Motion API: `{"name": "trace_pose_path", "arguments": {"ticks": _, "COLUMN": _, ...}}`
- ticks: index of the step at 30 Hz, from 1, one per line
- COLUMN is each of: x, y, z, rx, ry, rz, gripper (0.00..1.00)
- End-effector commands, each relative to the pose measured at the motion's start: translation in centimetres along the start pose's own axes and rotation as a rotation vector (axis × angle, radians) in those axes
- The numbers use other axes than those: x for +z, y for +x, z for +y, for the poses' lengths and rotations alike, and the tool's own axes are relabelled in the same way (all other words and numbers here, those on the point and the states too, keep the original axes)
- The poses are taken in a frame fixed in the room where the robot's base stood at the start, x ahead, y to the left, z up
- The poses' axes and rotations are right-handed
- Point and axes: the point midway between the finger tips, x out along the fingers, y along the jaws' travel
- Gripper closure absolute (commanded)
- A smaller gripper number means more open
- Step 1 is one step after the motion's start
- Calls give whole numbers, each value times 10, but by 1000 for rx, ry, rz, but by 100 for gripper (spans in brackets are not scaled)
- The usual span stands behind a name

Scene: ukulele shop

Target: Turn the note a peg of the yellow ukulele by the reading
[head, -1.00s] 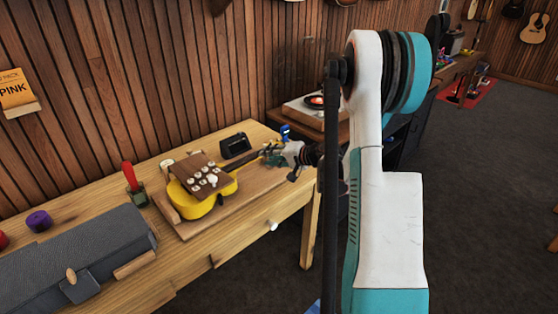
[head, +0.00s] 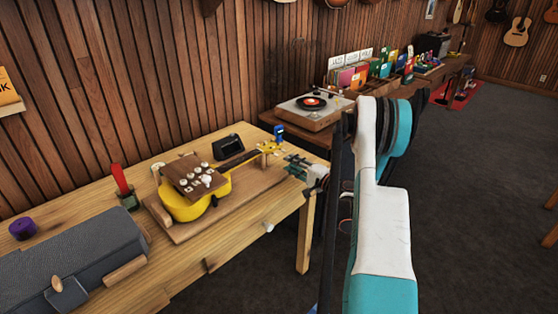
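The yellow ukulele (head: 183,209) lies on a wooden board (head: 215,219) on the workbench, its neck pointing right and away. A brown block with several white knobs (head: 198,180) sits over its body. Its yellow headstock (head: 268,147) is at the right end; the pegs are too small to tell apart. A small black device (head: 229,143), perhaps the tuner, stands behind the neck; no reading is legible. My gripper (head: 292,162) is just right of and nearer than the headstock, seemingly apart from it. Its fingers are too small to show whether they are open.
The workbench (head: 245,245) also holds a grey case (head: 80,250), a purple roll (head: 22,229), a red-handled tool (head: 123,184) and a small blue item (head: 279,132). A turntable (head: 312,107) stands beyond. The floor at right is clear.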

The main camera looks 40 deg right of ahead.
Motion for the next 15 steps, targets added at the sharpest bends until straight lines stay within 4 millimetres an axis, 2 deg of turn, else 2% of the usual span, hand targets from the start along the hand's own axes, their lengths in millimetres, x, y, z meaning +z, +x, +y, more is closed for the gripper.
{"name": "trace_pose_path", "arguments": {"ticks": 1, "x": 1, "y": 11, "z": 2, "rx": 0, "ry": 0, "rz": -2, "gripper": 72}}
{"name": "trace_pose_path", "arguments": {"ticks": 6, "x": 1, "y": 42, "z": 2, "rx": 0, "ry": 0, "rz": -2, "gripper": 72}}
{"name": "trace_pose_path", "arguments": {"ticks": 9, "x": 0, "y": 57, "z": 2, "rx": 0, "ry": 0, "rz": -1, "gripper": 72}}
{"name": "trace_pose_path", "arguments": {"ticks": 15, "x": 0, "y": 74, "z": 1, "rx": 0, "ry": 0, "rz": -1, "gripper": 72}}
